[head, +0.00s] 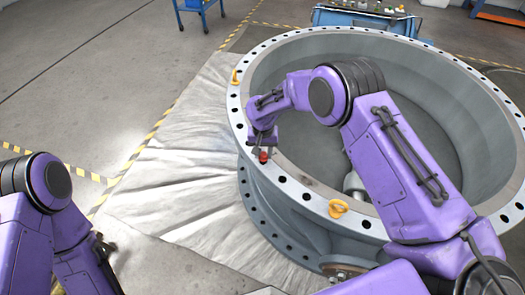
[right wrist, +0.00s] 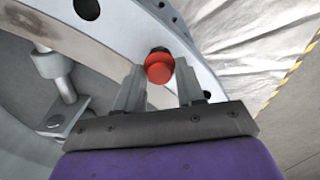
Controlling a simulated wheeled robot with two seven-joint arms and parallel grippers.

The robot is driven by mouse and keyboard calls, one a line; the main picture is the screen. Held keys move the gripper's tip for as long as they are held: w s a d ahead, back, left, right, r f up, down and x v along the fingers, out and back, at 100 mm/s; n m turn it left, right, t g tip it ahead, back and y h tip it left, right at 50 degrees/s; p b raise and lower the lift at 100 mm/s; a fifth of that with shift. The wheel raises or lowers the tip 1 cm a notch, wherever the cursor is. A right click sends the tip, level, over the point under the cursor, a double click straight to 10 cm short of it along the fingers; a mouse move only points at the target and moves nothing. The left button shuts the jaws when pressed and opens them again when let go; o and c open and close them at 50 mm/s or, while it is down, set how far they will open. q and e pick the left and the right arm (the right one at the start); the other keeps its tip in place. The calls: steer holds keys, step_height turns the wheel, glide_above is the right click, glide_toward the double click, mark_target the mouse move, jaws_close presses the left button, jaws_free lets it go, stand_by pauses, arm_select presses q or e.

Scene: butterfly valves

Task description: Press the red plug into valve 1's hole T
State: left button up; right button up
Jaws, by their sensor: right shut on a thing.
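The red plug (head: 264,156) is between the fingers of my right gripper (head: 263,147), low over the near-left part of the flange of the big grey valve (head: 310,187). In the right wrist view the plug (right wrist: 158,68) has a red round head and a dark part beyond it. My right gripper is shut on it, a finger on each side. I cannot tell whether the plug's end touches the flange or a hole. The flange rim has a row of dark holes; one hole (right wrist: 87,9) shows beside the plug. No mark shows which is T. My left gripper is out of view.
Yellow lifting eyes (head: 338,208) stand on the flange. A pale sheet (head: 180,170) lies under the valve, with yellow-black tape on the floor. A blue bench (head: 365,19) and blue cart (head: 200,8) stand behind. My right arm reaches across the valve's opening.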

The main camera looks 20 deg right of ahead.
steer(key=shift+f, duration=0.25)
stand_by(0.4)
steer(key=shift+f+b, duration=0.3)
steer(key=shift+f, duration=0.2)
stand_by(0.4)
steer(key=shift+f, duration=0.3)
stand_by(0.3)
steer(key=shift+f, duration=0.15)
steer(key=o, duration=1.6)
steer(key=shift+r+p, duration=2.45)
steer(key=shift+r, duration=0.55)
